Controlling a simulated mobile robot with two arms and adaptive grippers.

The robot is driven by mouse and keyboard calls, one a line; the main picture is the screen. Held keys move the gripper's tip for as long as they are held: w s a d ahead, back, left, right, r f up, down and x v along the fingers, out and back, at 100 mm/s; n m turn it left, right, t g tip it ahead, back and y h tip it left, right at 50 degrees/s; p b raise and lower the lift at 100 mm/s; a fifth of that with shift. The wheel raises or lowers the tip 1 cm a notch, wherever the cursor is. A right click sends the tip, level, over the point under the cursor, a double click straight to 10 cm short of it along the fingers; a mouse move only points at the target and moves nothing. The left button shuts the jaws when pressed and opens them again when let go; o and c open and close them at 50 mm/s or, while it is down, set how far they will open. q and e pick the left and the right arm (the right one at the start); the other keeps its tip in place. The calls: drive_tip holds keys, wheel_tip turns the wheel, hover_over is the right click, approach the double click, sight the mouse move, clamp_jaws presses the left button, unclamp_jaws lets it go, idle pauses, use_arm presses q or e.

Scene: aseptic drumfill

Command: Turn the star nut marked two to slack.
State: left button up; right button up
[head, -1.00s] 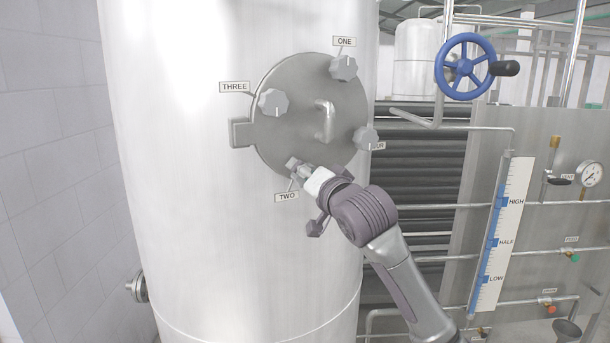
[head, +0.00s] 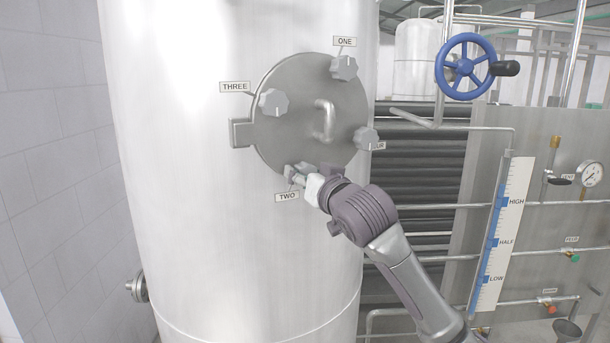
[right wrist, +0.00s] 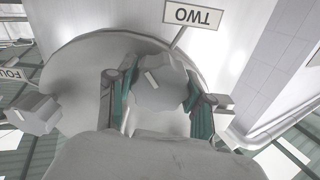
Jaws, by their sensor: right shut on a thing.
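The star nut marked two (right wrist: 160,84) is a grey knob with a white mark on its face, at the lower edge of the round hatch cover (head: 290,130). Its label TWO (head: 287,197) hangs just below it in the head view, and the label also shows in the right wrist view (right wrist: 194,16). My right gripper (head: 298,174) is shut on this nut; in the right wrist view its fingers stand on both sides of the knob. The gripper hides part of the nut in the head view. My left gripper is not in view.
Star nuts ONE (head: 343,68), THREE (head: 273,102) and the one at right (head: 366,138), its label partly hidden, sit around the cover. A bent handle (head: 325,120) stands out from its middle. A blue handwheel (head: 465,67) and pipes are at right.

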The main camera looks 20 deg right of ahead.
drive_tip(key=n, duration=0.3)
drive_tip(key=shift+n, duration=0.4)
drive_tip(key=n, duration=0.3)
drive_tip(key=shift+n, duration=0.3)
drive_tip(key=n, duration=0.3)
drive_tip(key=shift+n, duration=0.4)
drive_tip(key=n, duration=0.3)
drive_tip(key=shift+n, duration=0.3)
drive_tip(key=n, duration=0.3)
drive_tip(key=shift+n, duration=0.3)
drive_tip(key=n, duration=0.3)
drive_tip(key=shift+n, duration=0.3)
drive_tip(key=n, duration=0.4)
drive_tip(key=shift+f, duration=0.1)
drive_tip(key=shift+f+n, duration=0.1)
drive_tip(key=shift+n, duration=1.4)
